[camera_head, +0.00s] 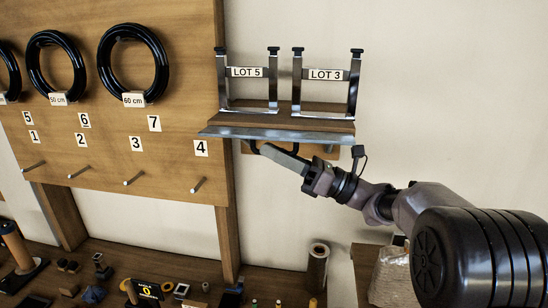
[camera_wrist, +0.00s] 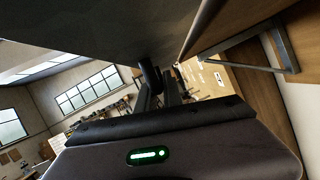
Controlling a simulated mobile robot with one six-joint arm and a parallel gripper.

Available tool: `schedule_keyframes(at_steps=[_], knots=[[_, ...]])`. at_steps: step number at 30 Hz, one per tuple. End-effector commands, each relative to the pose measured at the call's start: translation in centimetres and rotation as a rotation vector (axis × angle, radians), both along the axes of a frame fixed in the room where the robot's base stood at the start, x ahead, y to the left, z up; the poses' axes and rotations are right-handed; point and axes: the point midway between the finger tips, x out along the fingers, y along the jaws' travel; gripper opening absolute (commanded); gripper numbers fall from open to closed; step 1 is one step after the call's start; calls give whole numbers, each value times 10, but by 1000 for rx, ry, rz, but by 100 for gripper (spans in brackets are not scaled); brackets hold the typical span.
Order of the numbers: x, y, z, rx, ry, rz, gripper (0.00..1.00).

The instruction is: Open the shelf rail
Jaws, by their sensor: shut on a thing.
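The shelf rail (camera_head: 280,134) is a grey metal strip along the front edge of a small wooden wall shelf (camera_head: 285,122). Its left end sticks out past the board beside it. My gripper (camera_head: 256,147) reaches up from the lower right, with its dark fingers at the rail's underside, left of its middle. It is shut on the rail; the exact contact is partly hidden. In the wrist view my dark gripper fingers (camera_wrist: 160,84) show at the centre, below a large dark surface that fills the top.
Two metal frames labelled LOT 5 (camera_head: 247,72) and LOT 3 (camera_head: 326,74) stand on the shelf. A wooden pegboard (camera_head: 110,155) with black coils is at left. A cluttered bench (camera_head: 265,285) lies below. The wall at right is clear.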

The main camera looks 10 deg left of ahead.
Motion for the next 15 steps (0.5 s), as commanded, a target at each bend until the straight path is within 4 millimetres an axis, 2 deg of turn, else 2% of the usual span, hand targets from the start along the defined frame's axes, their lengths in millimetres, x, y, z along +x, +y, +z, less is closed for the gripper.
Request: schedule_keyframes(at_steps=[11, 12, 15], knots=[[1, -1, 1, 3, -6, -2, 0], [1, -1, 1, 3, -6, -2, 13], [1, -1, 1, 3, -5, -2, 32]])
